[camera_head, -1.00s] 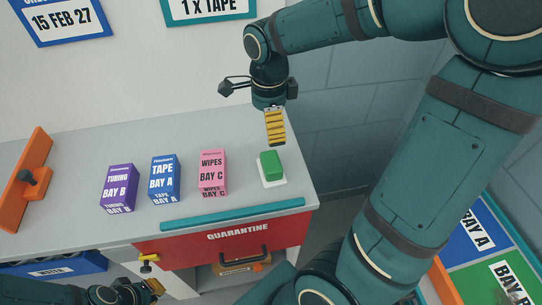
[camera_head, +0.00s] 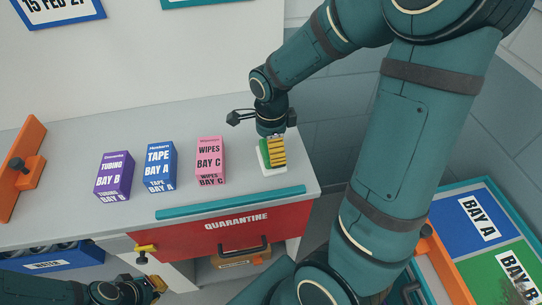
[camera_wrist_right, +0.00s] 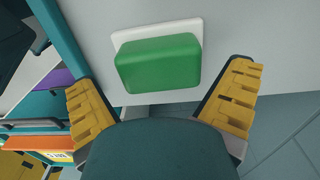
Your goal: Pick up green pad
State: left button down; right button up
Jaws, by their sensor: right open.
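The green pad (camera_head: 264,152) sits on a small white base (camera_head: 273,171) at the right end of the grey counter. In the right wrist view the pad (camera_wrist_right: 158,62) lies ahead of my right gripper (camera_wrist_right: 165,105), between the lines of its two spread yellow fingers. In the head view my right gripper (camera_head: 275,152) is right over the pad and hides part of it. It is open and empty. Whether it touches the pad, I cannot tell. My left gripper (camera_head: 152,284) is at the lower left, below the counter front; its finger gap is not clear.
On the counter (camera_head: 80,215) stand a purple box (camera_head: 114,178), a blue box (camera_head: 160,168) and a pink box (camera_head: 210,162). A teal strip (camera_head: 230,203) runs along the front edge above the red quarantine drawer (camera_head: 220,232). An orange bracket (camera_head: 25,170) stands at left.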

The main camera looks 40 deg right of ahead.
jog(key=shift+f, duration=0.55)
jog(key=c, duration=1)
notch_tip(320, 180, up, 9)
jog(key=shift+f+p, duration=0.15)
jog(key=shift+p, duration=1)
jog(key=shift+r, duration=0.7)
